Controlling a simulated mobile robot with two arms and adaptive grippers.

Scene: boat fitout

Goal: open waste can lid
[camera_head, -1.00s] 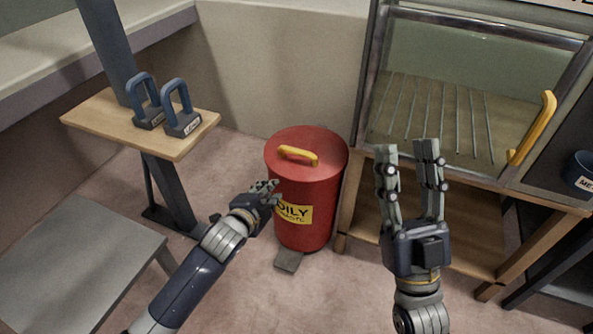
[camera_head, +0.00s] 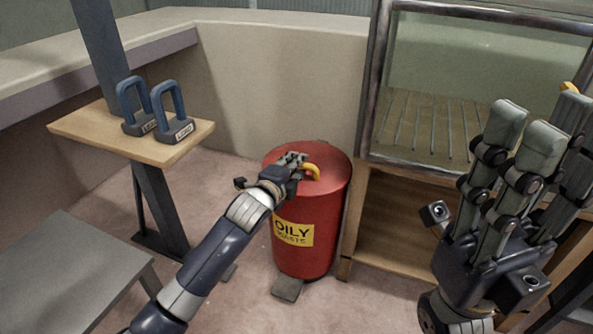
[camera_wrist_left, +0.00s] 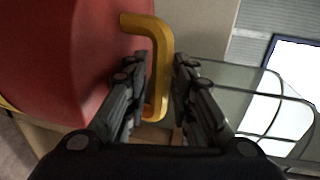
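The red waste can (camera_head: 317,225) stands on the floor with its lid (camera_head: 335,165) closed and a yellow "OILY WASTE" label on its front. A yellow handle (camera_head: 312,170) is on the lid. My left gripper (camera_head: 297,163) is at the lid, over the handle's left part. In the left wrist view the handle (camera_wrist_left: 161,65) stands between the two open fingers (camera_wrist_left: 157,90), with a gap to the right finger; contact on the left side is unclear. My right gripper (camera_head: 535,130) is raised at the right with its fingers apart, holding nothing visible.
A grey foot pedal (camera_head: 287,289) sits at the can's base. A wooden stand with a glass-fronted cabinet (camera_head: 420,100) is close on the right. A small wooden shelf (camera_head: 95,135) at the left holds two blue-handled blocks (camera_head: 172,125). A grey bench (camera_head: 70,265) is at lower left.

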